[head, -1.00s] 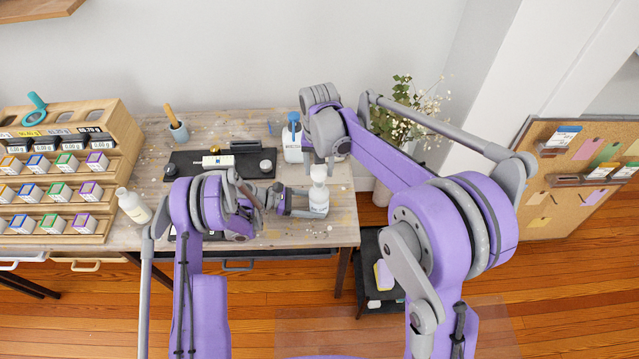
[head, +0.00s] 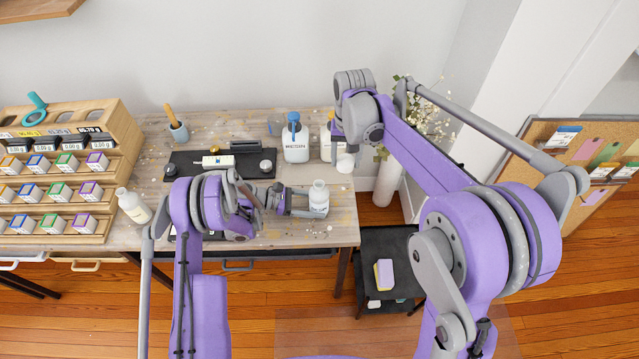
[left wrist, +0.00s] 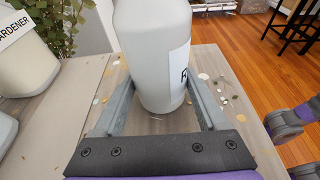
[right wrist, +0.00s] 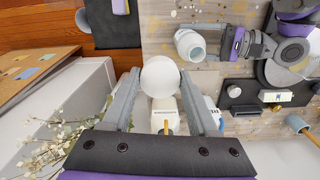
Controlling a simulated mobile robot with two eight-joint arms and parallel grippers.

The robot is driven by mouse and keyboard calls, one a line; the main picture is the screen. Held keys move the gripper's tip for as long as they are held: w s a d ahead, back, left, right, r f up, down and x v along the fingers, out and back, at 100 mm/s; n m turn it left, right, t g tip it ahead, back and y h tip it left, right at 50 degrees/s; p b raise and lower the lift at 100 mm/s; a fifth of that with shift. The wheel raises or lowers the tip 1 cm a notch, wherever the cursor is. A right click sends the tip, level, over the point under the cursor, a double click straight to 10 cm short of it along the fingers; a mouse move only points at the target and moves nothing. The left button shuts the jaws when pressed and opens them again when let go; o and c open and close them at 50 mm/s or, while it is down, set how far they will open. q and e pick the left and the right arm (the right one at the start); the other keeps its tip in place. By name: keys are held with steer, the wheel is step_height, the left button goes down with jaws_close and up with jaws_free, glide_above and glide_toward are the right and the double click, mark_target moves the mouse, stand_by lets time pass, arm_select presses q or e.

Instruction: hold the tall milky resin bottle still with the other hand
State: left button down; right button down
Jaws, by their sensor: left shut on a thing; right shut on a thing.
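The tall milky resin bottle (head: 319,200) stands upright near the table's right front, its mouth open. In the left wrist view the bottle (left wrist: 150,50) sits between the fingers of my left gripper (head: 300,203), which is shut on it. The right wrist view shows the bottle's open mouth (right wrist: 196,50) from above. My right gripper (right wrist: 161,84) is shut on a round white cap (right wrist: 160,77), apart from the bottle. The head view shows the cap (head: 346,163) to the bottle's upper right; the right fingers are mostly hidden there.
A white resin jug (head: 295,147) with a blue top stands behind the bottle. A hardener jug (head: 327,142) stands behind the cap, partly hidden. A dark mat (head: 185,164) lies left. A vase (head: 388,183) and a black stand (head: 385,243) are right of the table (head: 290,234).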

steer(key=shift+d+r, duration=0.3)
steer(key=shift+d, duration=0.3)
arm_select(q)
jaws_free()
steer(key=v, duration=1.2)
steer(key=shift+r, duration=0.1)
